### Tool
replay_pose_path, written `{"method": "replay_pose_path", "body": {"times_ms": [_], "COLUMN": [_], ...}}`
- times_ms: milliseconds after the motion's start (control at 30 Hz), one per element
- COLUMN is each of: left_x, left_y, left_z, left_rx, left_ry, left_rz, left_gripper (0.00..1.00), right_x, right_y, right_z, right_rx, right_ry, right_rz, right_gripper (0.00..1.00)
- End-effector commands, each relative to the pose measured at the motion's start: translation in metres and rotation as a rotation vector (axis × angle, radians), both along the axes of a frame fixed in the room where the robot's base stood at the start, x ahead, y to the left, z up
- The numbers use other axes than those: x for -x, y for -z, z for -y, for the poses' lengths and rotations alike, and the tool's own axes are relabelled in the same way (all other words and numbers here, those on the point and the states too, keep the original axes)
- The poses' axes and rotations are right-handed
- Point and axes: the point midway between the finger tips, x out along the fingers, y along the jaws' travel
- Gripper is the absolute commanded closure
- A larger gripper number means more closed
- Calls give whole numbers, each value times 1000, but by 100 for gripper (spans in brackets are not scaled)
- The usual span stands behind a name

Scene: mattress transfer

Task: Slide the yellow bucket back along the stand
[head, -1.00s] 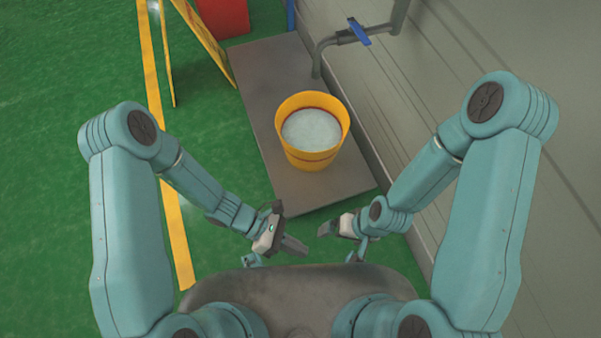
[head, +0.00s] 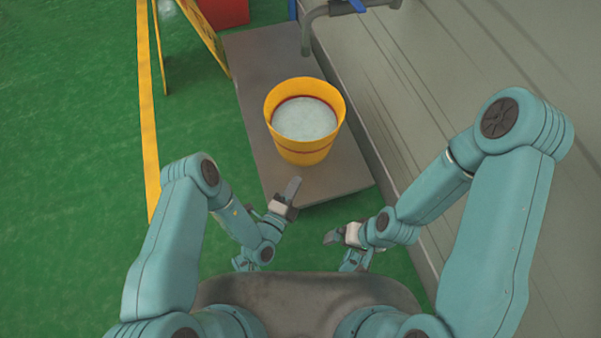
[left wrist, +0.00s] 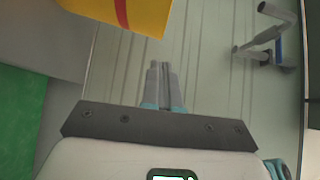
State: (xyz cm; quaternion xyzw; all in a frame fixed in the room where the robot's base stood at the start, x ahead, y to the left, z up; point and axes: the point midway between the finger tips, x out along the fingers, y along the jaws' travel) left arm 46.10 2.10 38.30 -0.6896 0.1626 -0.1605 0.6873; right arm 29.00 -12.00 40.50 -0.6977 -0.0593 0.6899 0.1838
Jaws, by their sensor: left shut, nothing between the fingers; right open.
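The yellow bucket (head: 303,150) stands upright on the grey stand (head: 262,70) in the head view, with pale liquid or foam inside and a dark red band. Its lower part also shows at the top of the left wrist view (left wrist: 125,12). My left gripper (head: 293,187) is shut and empty, its fingers pointing toward the bucket from the near side, apart from it. In the left wrist view the fingers (left wrist: 160,85) are together. My right gripper (head: 332,238) is open and empty, near the stand's front right corner, below the bucket in the picture.
A grey wall (head: 420,80) runs along the stand's right side. A pipe tap with a blue handle (head: 350,7) reaches over the stand's far part. A yellow sign (head: 205,35) and a red box (head: 225,10) stand at the far left. The stand behind the bucket is clear.

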Motion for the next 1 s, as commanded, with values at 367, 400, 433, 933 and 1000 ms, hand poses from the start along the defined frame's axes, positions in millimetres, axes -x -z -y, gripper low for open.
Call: {"method": "replay_pose_path", "body": {"times_ms": [367, 400, 433, 933, 1000], "left_x": [-74, -80, -86, -114, -114], "left_y": [1, 1, 2, -2, -1], "left_z": [40, 44, 39, 30, 30], "left_rx": [-1, 0, 0, -1, -1], "left_ry": [6, 5, 1, 7, 7], "left_rz": [9, 8, 7, 3, 3], "left_gripper": [100, 100, 100, 100, 100], "right_x": [-1, -1, -1, -4, -4], "right_y": [27, 29, 31, 39, 39], "right_z": [0, 1, 1, 4, 4], "right_rx": [0, 0, 1, 3, 3], "right_ry": [3, 3, 5, 16, 16], "right_rz": [1, 2, 2, 7, 7], "right_gripper": [0, 0, 0, 0, 0]}}
